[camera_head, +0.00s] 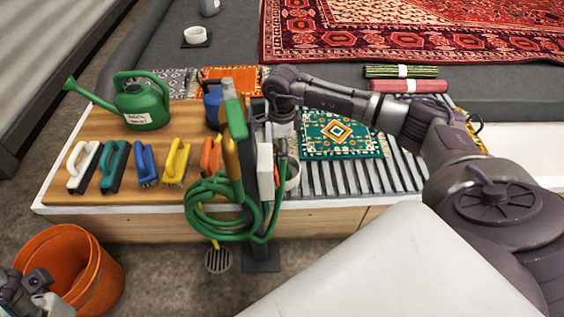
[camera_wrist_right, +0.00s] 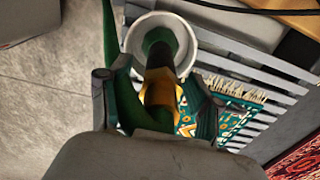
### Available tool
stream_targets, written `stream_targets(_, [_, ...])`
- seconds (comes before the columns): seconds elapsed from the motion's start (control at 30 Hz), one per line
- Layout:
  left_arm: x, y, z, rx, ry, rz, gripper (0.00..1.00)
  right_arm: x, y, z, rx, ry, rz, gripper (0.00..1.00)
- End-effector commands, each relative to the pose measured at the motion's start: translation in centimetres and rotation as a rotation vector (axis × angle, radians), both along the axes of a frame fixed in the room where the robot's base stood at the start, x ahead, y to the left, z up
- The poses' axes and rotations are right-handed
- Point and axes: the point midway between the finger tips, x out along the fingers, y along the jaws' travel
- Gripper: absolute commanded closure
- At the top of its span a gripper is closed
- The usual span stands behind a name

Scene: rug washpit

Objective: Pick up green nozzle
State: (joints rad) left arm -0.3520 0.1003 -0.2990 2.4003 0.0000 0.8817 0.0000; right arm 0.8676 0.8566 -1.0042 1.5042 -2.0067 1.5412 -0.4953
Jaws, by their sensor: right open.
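The green nozzle (camera_head: 234,112) is upright at the hose post, above the coiled green hose (camera_head: 215,212). In the right wrist view the nozzle (camera_wrist_right: 160,85), green with a yellow band, lies between the fingers of my right gripper (camera_wrist_right: 155,100). That gripper is open around it; I cannot tell whether either finger touches it. In the head view my right wrist is just right of the nozzle, and the fingers are largely hidden behind the post. My left gripper (camera_head: 32,292) is partly visible at the lower left, near the orange bucket; its jaws are unclear.
Several brushes (camera_head: 145,163) and a green watering can (camera_head: 140,102) stand on the wooden bench left of the post. A small teal rug (camera_head: 340,134) lies on the slats at right. The orange bucket (camera_head: 75,265) stands on the floor.

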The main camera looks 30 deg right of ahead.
Motion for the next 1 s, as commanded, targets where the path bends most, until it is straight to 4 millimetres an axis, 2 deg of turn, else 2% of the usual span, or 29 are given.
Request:
stream_targets(0.27, [-0.38,0.09,0.0,-0.007,-0.021,-0.001,0.54,0.04,0.0,-0.32,0.0,-0.001,0.0,0.36])
stream_targets(0.37, [-0.37,0.09,0.0,-0.007,-0.02,-0.001,0.54,0.04,0.0,-0.31,0.0,-0.001,0.0,0.5])
stream_targets(0.67, [-0.36,0.07,-0.03,-0.006,-0.019,-0.001,0.54,0.05,-0.01,-0.3,0.0,-0.001,0.0,1.0])
stream_targets(1.0, [-0.2,0.02,0.18,-0.004,-0.011,-0.002,0.54,0.11,-0.02,0.22,0.0,-0.004,0.0,1.0])
